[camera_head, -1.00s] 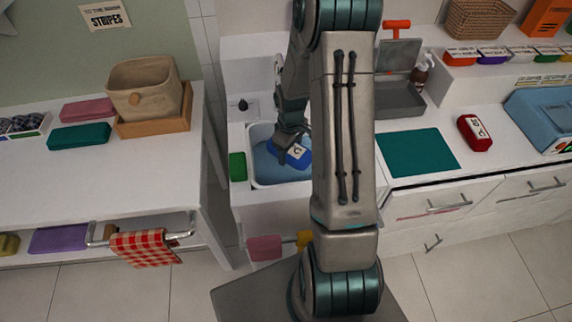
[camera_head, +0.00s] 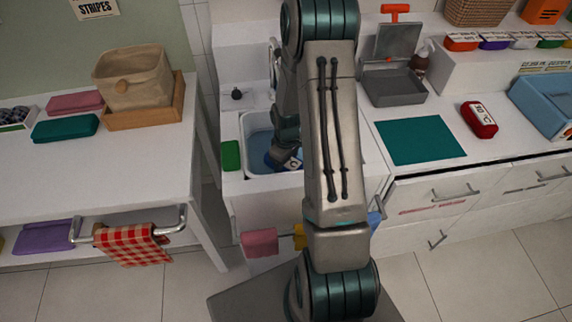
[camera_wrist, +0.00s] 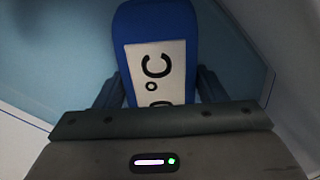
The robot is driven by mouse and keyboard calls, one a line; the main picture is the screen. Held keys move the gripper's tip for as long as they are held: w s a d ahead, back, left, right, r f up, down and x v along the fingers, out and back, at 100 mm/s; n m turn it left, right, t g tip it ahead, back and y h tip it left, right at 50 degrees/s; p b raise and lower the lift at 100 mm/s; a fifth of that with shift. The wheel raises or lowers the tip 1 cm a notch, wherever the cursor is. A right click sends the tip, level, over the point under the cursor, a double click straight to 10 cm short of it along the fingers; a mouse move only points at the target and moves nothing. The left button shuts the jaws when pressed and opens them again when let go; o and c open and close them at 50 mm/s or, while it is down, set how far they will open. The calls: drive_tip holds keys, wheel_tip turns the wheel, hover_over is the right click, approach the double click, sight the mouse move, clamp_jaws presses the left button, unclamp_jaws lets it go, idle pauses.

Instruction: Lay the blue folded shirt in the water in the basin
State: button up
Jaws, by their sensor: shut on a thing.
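The blue folded shirt (camera_wrist: 156,22) carries a white label with "°C" on it. It is between the two fingers of my gripper (camera_wrist: 158,88), which is shut on it. In the head view the shirt (camera_head: 273,158) is low inside the white basin (camera_head: 247,118), and my gripper (camera_head: 285,158) partly hides it. Light blue water (camera_head: 260,140) shows in the basin around the shirt, and a blue surface (camera_wrist: 70,45) lies behind it in the wrist view. I cannot tell whether the shirt touches the water.
A green block (camera_head: 231,156) sits on the basin's left edge. A teal mat (camera_head: 420,140) and a red folded item (camera_head: 479,119) lie on the counter to the right. Pink (camera_head: 259,242) and yellow (camera_head: 300,237) cloths hang in front below the basin.

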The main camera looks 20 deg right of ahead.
drive_tip(key=shift+f, duration=0.2)
drive_tip(key=o, duration=1)
drive_tip(key=shift+r, duration=0.1)
drive_tip(key=shift+r, duration=0.1)
wheel_tip(320, 180, up, 12)
drive_tip(key=s+a+r+m+t, duration=0.1)
drive_tip(key=s+a+r+m, duration=0.2)
drive_tip(key=s+a+r, duration=0.2)
drive_tip(key=s+a+r+m+t, duration=0.2)
drive_tip(key=s+a+r, duration=0.4)
drive_tip(key=s+r, duration=0.5)
drive_tip(key=shift+s+a+r+m+b, duration=0.25)
drive_tip(key=shift+s+m+b, duration=0.2)
drive_tip(key=shift+s, duration=0.7)
